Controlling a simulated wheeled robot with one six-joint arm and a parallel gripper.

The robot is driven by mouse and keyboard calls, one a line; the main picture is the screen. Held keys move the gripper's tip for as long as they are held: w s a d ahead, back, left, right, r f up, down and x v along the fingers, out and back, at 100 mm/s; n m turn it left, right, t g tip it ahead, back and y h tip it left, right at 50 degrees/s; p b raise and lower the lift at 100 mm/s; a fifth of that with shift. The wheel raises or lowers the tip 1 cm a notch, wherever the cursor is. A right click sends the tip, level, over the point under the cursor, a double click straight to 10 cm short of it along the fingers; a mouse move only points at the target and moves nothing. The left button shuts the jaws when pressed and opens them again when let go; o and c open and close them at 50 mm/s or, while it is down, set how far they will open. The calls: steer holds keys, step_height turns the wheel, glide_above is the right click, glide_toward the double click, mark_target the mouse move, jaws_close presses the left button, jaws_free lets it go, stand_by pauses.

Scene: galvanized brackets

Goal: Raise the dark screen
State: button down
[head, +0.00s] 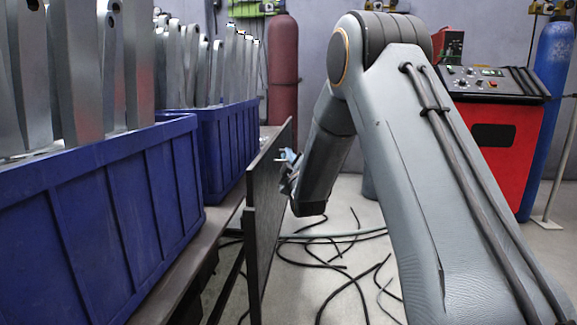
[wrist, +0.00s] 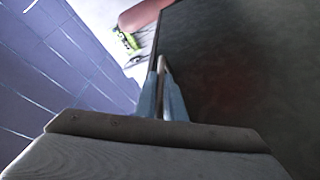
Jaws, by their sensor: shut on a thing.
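The dark screen (head: 268,175) is a flat, upright, nearly black panel seen almost edge-on beside the blue crates in the head view. A step shows at its near edge, where a lower dark part begins. My gripper (head: 289,157) is at the screen's right-hand face near its top edge, partly hidden by my own arm. In the wrist view, the screen (wrist: 240,75) fills the right side, and the light-blue fingers of my gripper (wrist: 162,75) are close together at its edge, shut on it. The exact contact is too small to make out.
Blue crates (head: 95,205) full of upright galvanized brackets (head: 85,75) stand on a bench left of the screen. Black cables (head: 335,265) lie on the floor at right. A red machine (head: 500,130), a red cylinder (head: 283,75) and a blue cylinder (head: 552,85) stand behind.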

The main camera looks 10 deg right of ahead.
step_height(320, 180, up, 29)
steer(key=p, duration=1.3)
steer(key=shift+r, duration=0.1)
steer(key=c, duration=1.9)
jaws_free()
steer(key=shift+c, duration=0.2)
steer(key=shift+o, duration=0.5)
steer(key=shift+s, duration=0.1)
steer(key=p+v, duration=0.1)
steer(key=v, duration=0.6)
steer(key=shift+s, duration=0.35)
